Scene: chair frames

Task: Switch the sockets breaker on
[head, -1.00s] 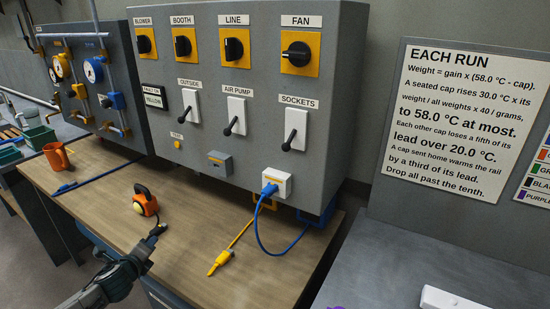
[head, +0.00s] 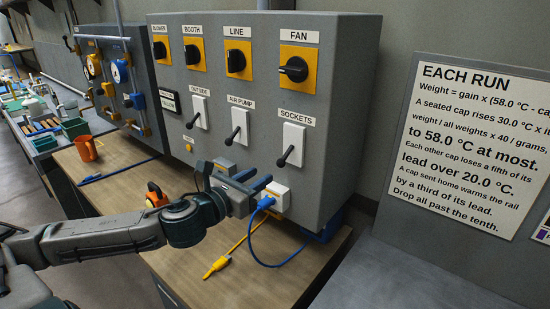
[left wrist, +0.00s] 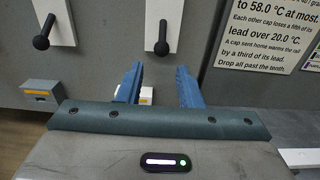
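The sockets breaker (head: 293,140) is a white plate with a black lever (head: 285,157) on the grey panel, under the SOCKETS label. Its lever hangs downward, slanting to the left in the head view. The breaker also shows at the top of the left wrist view (left wrist: 175,18), with its round lever knob just beyond the fingertips. My left gripper (head: 260,177) is open and empty, in front of the panel and below the lever. Its two blue fingers show apart in the left wrist view (left wrist: 160,70). My right gripper is out of view.
The air pump breaker (head: 238,125) and outside breaker (head: 199,111) are to the left, levers down. The fan knob (head: 293,69) is above. A white socket box (head: 281,196) with a blue plug and cable sits just below my fingers. An orange mug (head: 86,148) stands on the bench.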

